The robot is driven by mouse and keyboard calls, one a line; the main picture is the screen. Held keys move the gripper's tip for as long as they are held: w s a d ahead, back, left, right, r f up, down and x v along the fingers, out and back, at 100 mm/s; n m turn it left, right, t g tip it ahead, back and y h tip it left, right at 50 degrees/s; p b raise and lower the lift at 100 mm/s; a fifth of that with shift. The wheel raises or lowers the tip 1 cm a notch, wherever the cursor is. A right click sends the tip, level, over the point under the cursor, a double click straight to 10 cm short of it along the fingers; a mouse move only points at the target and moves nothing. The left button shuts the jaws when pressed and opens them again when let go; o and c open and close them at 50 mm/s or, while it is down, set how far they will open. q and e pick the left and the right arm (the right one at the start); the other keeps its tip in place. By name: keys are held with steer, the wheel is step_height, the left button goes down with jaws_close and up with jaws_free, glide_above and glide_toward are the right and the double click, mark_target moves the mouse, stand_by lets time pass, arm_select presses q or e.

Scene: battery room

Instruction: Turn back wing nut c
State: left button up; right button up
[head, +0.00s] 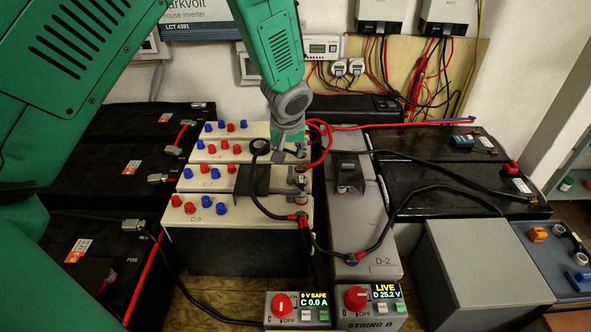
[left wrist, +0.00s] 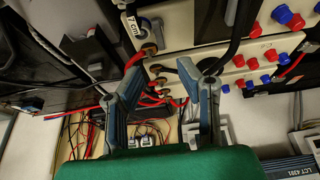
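My left gripper (head: 289,152) reaches down over the right end of the cream battery row (head: 215,172). In the left wrist view its two fingers (left wrist: 160,72) stand apart with nothing held between them. Beyond the tips are brass-coloured terminal fittings, one with a red cable lug (left wrist: 150,50). A white tag (left wrist: 128,20) is close to it. In the head view a tagged terminal fitting (head: 302,181) sits just below and right of the gripper, beside a dark bracket (head: 253,180). I cannot tell which fitting is wing nut c. My right gripper is not in view.
Black cables and a red cable (head: 325,145) loop close to the gripper. A grey battery (head: 368,235) marked D-2 stands to the right. Switch box C (head: 283,308) reads 0 V SAFE, 0.0 A; box D (head: 357,300) reads LIVE, 25.2 V. A grey box (head: 482,262) stands front right.

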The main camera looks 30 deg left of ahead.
mark_target(290, 172)
arm_select(q)
steer(key=x, duration=1)
steer(key=shift+s+d+f+b, duration=0.1)
steer(key=shift+d+b, duration=0.05)
steer(key=shift+b, duration=0.15)
steer(key=shift+w+f, duration=0.25)
steer(key=shift+f, duration=0.3)
jaws_close()
